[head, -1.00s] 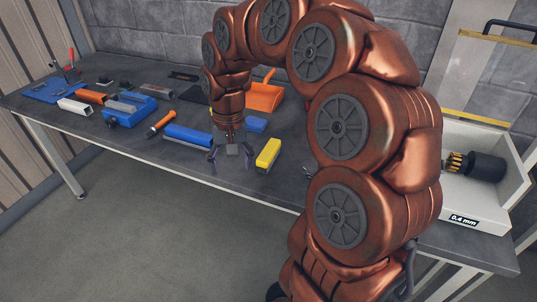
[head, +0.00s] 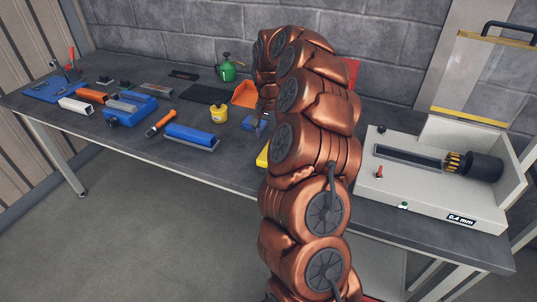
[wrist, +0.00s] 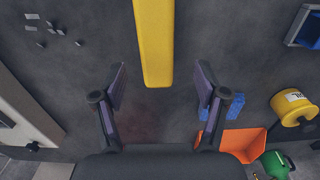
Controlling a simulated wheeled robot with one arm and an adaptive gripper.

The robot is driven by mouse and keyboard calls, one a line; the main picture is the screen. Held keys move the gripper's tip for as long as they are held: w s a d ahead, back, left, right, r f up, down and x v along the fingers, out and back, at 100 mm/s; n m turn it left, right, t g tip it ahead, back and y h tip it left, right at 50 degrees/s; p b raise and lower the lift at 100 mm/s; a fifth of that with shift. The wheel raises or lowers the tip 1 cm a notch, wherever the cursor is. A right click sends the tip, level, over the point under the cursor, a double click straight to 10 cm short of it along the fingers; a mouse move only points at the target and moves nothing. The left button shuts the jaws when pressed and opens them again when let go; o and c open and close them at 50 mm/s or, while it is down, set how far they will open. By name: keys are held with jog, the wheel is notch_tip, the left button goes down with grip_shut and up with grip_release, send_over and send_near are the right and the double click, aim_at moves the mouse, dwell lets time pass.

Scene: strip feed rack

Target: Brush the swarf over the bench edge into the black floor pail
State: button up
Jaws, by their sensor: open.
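My gripper (wrist: 162,92) is open and empty in the wrist view, with a finger on each side. A long yellow block (wrist: 153,40) lies on the bench, its near end showing between the fingertips; I cannot tell the height gap. In the head view my arm hides most of this yellow block (head: 262,157). Several small grey bits (wrist: 58,28), which look like swarf, lie at the wrist view's upper left. A blue-topped piece with a grey base, perhaps a brush (head: 190,136), lies near the bench's front edge. The black pail is not in view.
A white machine (head: 425,200) marked 0.4 mm stands right on the bench (head: 232,172). A yellow tin (head: 219,113), green sprayer (head: 227,70) and orange dustpan (head: 245,94) stand behind. An orange-handled tool (head: 160,123) and a blue tray (head: 130,108) lie left.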

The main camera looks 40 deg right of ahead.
aim_at(261, 162)
jog(key=shift+f+p, duration=0.3)
jog(key=shift+f, duration=0.65)
jog(key=shift+s+a+f+p, duration=0.2)
jog(key=shift+f+p, duration=0.1)
jog(key=shift+f, duration=0.1)
jog(key=shift+s+a+f+p, duration=0.1)
jog(key=shift+s+f+p, duration=0.05)
jog(key=shift+f+p, duration=0.2)
jog(key=shift+s+a+f+p, duration=0.15)
jog(key=shift+f+p, duration=0.4)
jog(key=shift+f, duration=1.3)
jog(key=c, duration=1.3)
